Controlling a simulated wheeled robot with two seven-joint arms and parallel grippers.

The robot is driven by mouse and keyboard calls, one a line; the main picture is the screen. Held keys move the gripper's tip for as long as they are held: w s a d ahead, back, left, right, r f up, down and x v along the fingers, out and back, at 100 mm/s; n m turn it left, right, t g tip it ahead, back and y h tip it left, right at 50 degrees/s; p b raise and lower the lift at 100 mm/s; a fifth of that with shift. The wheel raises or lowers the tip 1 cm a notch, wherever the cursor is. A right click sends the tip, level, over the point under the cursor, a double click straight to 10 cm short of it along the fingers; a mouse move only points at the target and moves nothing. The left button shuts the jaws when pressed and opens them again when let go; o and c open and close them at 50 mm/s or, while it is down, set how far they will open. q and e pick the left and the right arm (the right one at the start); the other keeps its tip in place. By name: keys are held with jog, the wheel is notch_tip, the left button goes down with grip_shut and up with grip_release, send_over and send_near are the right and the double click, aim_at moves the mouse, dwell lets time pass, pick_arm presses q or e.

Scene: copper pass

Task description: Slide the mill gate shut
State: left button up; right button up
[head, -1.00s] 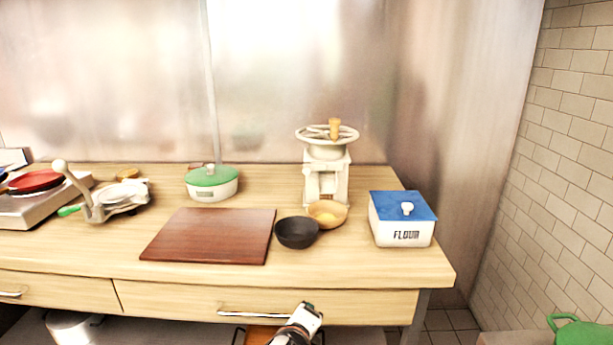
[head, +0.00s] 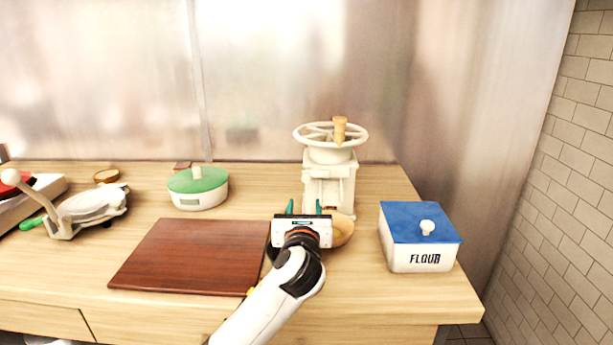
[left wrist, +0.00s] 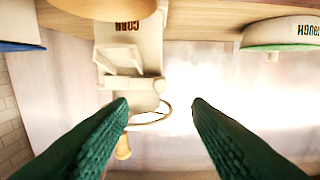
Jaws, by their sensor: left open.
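The cream mill (head: 330,185), with a spoked wheel (head: 318,131) and wooden crank knob (head: 340,128) on top, stands at the back right of the counter. It shows inverted in the left wrist view (left wrist: 128,45). My right gripper is not in view.
The flour box (head: 418,250) is right; a brown board (head: 190,258) and green-lidded dish (head: 197,193) are left.

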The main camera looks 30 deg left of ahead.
aim_at(306, 179)
pick_arm(q)
jog(key=x, duration=1)
jog(key=shift+r, duration=0.25)
jog(key=shift+w+a, duration=0.35)
jog(key=shift+w, duration=0.15)
jog(key=shift+w+a, duration=0.1)
jog(key=c, duration=0.9)
grip_shut()
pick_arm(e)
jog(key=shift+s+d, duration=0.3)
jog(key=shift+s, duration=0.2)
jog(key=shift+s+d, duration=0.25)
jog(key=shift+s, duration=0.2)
